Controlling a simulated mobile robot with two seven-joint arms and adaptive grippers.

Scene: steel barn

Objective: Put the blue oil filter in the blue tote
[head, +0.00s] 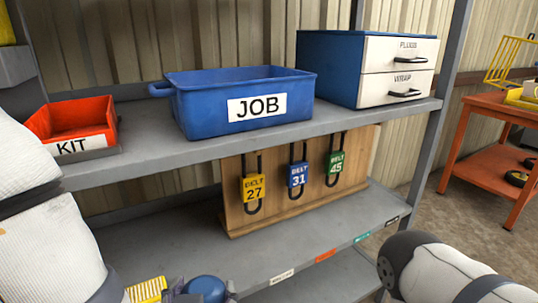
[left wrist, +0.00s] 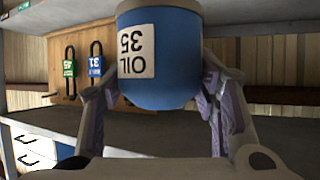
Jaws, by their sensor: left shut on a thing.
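The blue oil filter (left wrist: 165,65), labelled OIL 35, is held between the two fingers of my left gripper (left wrist: 158,100) in the left wrist view, where labels appear upside down. The filter's rounded blue end (head: 205,287) shows at the bottom edge of the head view, with part of my left gripper (head: 190,296) beside it. The blue tote (head: 195,116), labelled JOB, stands upright on the upper shelf, above and beyond the filter. The inside floor of the tote is hidden. My right gripper is out of view.
A red KIT bin (head: 98,118) stands left of the tote, and a blue cabinet with white drawers (head: 398,70) stands right. A yellow pleated item (head: 147,290) is near the filter.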

